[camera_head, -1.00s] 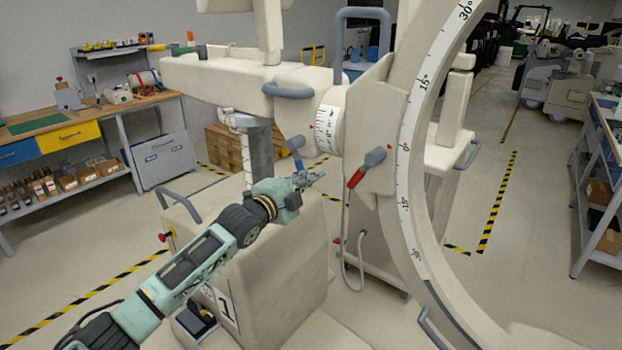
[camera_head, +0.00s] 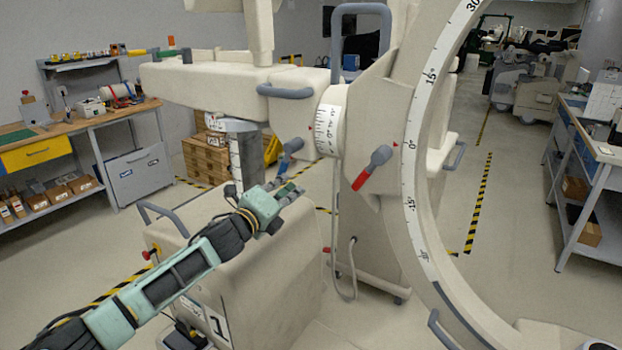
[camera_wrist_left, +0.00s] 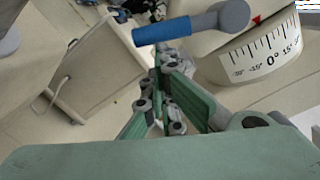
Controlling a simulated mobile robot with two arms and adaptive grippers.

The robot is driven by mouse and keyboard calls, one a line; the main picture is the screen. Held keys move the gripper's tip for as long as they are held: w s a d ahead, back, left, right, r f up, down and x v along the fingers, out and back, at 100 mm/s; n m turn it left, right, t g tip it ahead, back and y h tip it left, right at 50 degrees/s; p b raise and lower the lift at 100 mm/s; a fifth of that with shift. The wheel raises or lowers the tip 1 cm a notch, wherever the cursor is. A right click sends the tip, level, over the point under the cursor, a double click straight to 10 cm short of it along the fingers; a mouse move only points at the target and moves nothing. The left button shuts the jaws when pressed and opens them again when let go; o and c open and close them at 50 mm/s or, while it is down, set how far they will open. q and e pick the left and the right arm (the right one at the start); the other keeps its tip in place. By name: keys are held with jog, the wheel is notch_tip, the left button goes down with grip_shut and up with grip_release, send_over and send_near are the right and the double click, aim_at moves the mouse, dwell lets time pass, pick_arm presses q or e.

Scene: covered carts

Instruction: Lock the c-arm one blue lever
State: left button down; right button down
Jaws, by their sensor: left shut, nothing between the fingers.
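The c-arm one (camera_head: 430,255) is a large cream machine with a graduated arc on the right of the head view. Its blue lever (camera_head: 288,150) sticks out by the graduated collar, near the middle of the head view. In the left wrist view the blue lever (camera_wrist_left: 165,31) lies across the top, its grey hub beside the collar scale. My left gripper (camera_head: 290,188) is shut and empty, just below the blue lever; in the left wrist view its fingers (camera_wrist_left: 165,60) meet close under the lever. Contact cannot be told. My right gripper is not in view.
A red lever (camera_head: 362,178) on a grey hub sits right of the blue one. The cart's cream body (camera_head: 250,270), marked 1, stands below my left arm. A workbench (camera_head: 80,125) is at the left and shelving (camera_head: 590,180) at the right. Floor shows between the arc and shelving.

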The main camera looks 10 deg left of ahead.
pick_arm(q)
jog(key=shift+w+a+m, duration=0.2)
jog(key=shift+a+m, duration=0.2)
jog(key=shift+a, duration=0.25)
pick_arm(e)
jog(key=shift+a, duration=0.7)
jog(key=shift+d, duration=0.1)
